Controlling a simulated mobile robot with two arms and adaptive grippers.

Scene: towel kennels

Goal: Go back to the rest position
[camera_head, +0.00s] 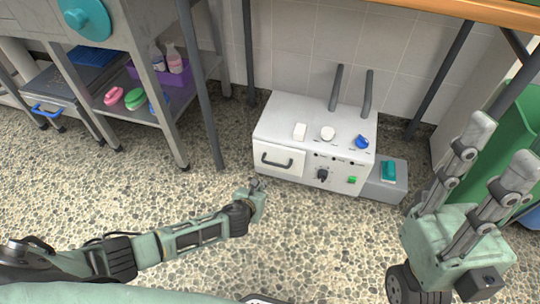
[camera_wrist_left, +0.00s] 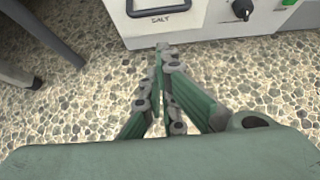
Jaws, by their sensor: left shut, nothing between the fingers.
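My left gripper (camera_head: 256,184) reaches in low over the pebbled floor, just in front of a white machine (camera_head: 284,112). In the left wrist view its fingers (camera_wrist_left: 165,50) meet at the tips with nothing between them, just in front of the machine's lower front edge. My right gripper (camera_head: 499,142) is raised at the right side of the head view. Its two fingers stand apart with nothing between them.
The machine has a handled drawer, knobs and two upright grey posts. A grey box with a teal item (camera_head: 389,170) adjoins it. A metal shelf (camera_head: 190,85) holding brushes and bottles stands left, a green bin (camera_head: 516,125) right. The floor (camera_head: 330,235) between my arms is clear.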

